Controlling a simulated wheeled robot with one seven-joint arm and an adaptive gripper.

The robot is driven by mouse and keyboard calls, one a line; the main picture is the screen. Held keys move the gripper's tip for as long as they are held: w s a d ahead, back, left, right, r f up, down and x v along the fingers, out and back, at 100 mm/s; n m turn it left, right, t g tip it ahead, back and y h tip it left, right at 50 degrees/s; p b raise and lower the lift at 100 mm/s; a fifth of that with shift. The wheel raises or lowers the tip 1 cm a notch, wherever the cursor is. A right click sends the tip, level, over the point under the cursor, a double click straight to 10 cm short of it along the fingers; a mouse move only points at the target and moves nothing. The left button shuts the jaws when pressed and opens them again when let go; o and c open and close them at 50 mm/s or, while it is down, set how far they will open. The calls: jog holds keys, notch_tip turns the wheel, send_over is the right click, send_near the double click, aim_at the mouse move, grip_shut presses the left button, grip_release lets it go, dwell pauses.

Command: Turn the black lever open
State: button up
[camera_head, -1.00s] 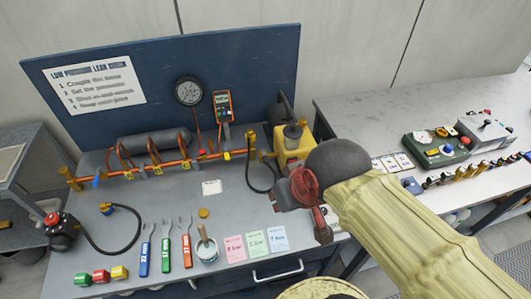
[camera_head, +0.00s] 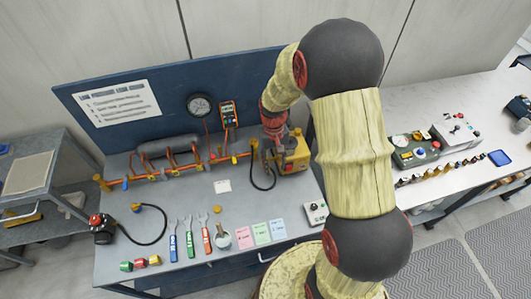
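I cannot tell for sure which part is the black lever; the upper part of this unit is partly hidden by my arm. My gripper (camera_head: 268,158) points down at the left side of the yellow unit, close to it. Whether it touches anything cannot be seen. Its fingers are too small and overlapped to tell open from shut.
An orange pipe run (camera_head: 180,165) with a grey cylinder (camera_head: 168,146) lies left of the gripper. A black hose (camera_head: 262,186) curls below it. A gauge (camera_head: 199,105) and an orange meter (camera_head: 227,114) are on the blue back panel (camera_head: 165,70). Tools and coloured cards (camera_head: 262,233) lie in front.

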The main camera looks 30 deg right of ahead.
jog(key=shift+t, duration=0.7)
jog(key=w+f, duration=0.1)
jog(key=w, duration=0.1)
jog(key=w+d, duration=0.1)
jog(key=w, duration=0.2)
jog(key=w+f, duration=0.1)
jog(key=w, duration=0.2)
jog(key=shift+w+d+f, duration=0.15)
jog(key=shift+d+f, duration=0.05)
jog(key=shift+f, duration=3.95)
jog(key=shift+c, duration=0.8)
grip_shut()
